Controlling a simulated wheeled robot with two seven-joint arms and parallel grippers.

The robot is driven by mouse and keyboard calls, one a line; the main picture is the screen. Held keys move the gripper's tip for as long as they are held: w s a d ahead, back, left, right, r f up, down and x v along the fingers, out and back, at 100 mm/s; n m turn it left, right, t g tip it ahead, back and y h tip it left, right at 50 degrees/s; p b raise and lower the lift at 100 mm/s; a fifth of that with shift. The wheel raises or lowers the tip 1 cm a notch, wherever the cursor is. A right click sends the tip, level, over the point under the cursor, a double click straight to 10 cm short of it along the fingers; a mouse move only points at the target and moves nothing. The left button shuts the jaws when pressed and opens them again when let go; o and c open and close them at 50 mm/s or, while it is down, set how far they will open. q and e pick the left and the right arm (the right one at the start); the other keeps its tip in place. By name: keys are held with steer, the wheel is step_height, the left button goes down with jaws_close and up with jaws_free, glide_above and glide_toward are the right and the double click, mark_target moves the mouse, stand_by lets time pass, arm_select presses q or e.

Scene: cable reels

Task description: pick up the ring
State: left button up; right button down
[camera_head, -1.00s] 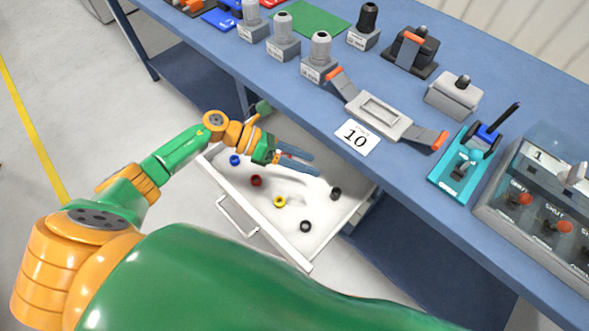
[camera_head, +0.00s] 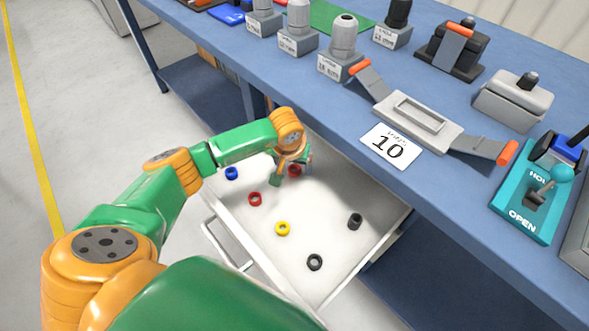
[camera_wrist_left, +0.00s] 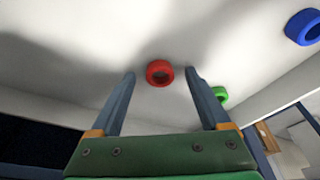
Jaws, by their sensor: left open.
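Several small rings lie in the open white drawer. In the head view these are a blue ring (camera_head: 231,173), a red ring (camera_head: 255,198), a second red ring (camera_head: 294,170) close to my gripper and partly hidden, a yellow ring (camera_head: 283,229) and two black rings (camera_head: 355,221) (camera_head: 315,262). My left gripper (camera_head: 290,178) points down into the drawer. In the left wrist view its open fingers (camera_wrist_left: 160,75) have a red ring (camera_wrist_left: 159,73) between their tips, apparently untouched. A green ring (camera_wrist_left: 220,94) sits beside the right finger, and a blue ring (camera_wrist_left: 303,27) is farther off.
The drawer (camera_head: 385,244) is pulled out below the blue bench (camera_head: 295,74). The bench edge overhangs its back.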

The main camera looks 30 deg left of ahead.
arm_select(q)
jaws_close()
steer(key=shift+r, duration=0.1)
